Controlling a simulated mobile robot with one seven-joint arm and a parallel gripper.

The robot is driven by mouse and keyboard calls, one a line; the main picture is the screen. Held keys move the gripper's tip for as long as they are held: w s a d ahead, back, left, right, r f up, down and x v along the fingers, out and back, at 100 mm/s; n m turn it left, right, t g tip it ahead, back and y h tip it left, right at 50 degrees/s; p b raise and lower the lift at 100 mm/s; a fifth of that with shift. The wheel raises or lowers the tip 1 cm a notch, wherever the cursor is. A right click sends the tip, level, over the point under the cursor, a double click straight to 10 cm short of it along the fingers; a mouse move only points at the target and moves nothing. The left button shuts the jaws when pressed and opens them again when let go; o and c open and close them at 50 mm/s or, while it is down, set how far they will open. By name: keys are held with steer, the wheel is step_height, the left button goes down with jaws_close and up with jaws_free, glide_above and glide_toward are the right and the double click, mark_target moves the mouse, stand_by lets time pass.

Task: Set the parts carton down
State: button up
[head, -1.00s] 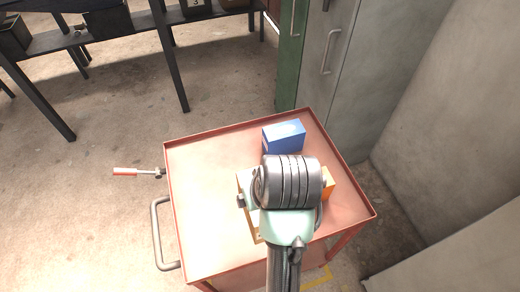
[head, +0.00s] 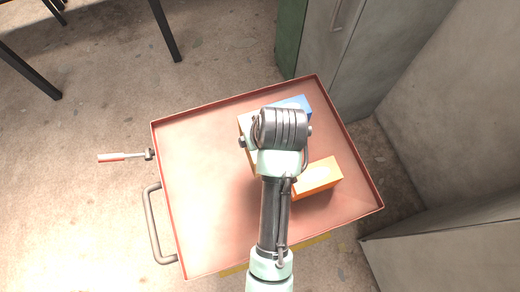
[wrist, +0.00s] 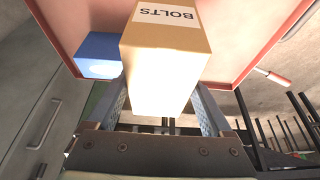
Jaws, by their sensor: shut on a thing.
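The parts carton is a tan box with a white label reading BOLTS. It fills the upper middle of the wrist view (wrist: 165,55). My gripper (wrist: 163,102) is shut on it, with one finger on each side. In the head view my wrist covers most of the carton, and only a pale tan strip (head: 245,126) shows at its left. The carton is over the far half of the red cart top (head: 195,200), close to the blue box. I cannot tell whether its underside touches the cart.
A blue box (head: 295,103) is beyond my wrist on the cart; it also shows in the wrist view (wrist: 98,50). An orange box (head: 319,176) lies to the right. The cart's left side is clear. A red-handled tool (head: 115,157) sticks out left. Grey cabinets (head: 365,45) stand behind.

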step_height(320, 180, down, 6)
steer(key=shift+w, duration=0.1)
steer(key=shift+f+p, duration=0.35)
steer(key=shift+f, duration=1.85)
steer(key=shift+f, duration=0.2)
steer(key=o, duration=1.6)
steer(key=shift+c, duration=0.2)
